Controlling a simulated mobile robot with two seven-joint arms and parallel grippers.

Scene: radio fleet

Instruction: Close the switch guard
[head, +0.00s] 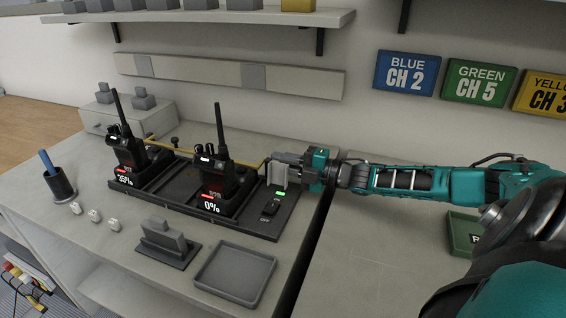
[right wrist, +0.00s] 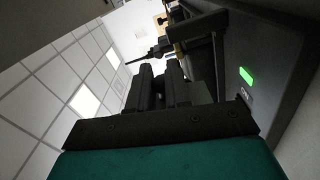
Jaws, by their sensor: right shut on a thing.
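The power switch (head: 270,207) is a black rocker at the right end of the black charging rack (head: 247,222). A green light (head: 280,193) glows just behind it; that light also shows in the right wrist view (right wrist: 246,75). My right gripper (head: 286,167) reaches in from the right, above and behind the switch. It is shut on a pale grey flap, which looks like the switch guard (head: 279,173). The guard stands raised and the switch is uncovered. In the right wrist view, the dark fingers (right wrist: 160,88) partly hide the guard. My left gripper is not in view.
Two black radios (head: 221,170) (head: 130,150) stand in the rack, displays reading 0% and 35%. A brass rod (head: 240,163) runs behind them. A grey tray (head: 235,273) and a grey block (head: 165,238) lie in front. A green tray (head: 465,233) is at the right.

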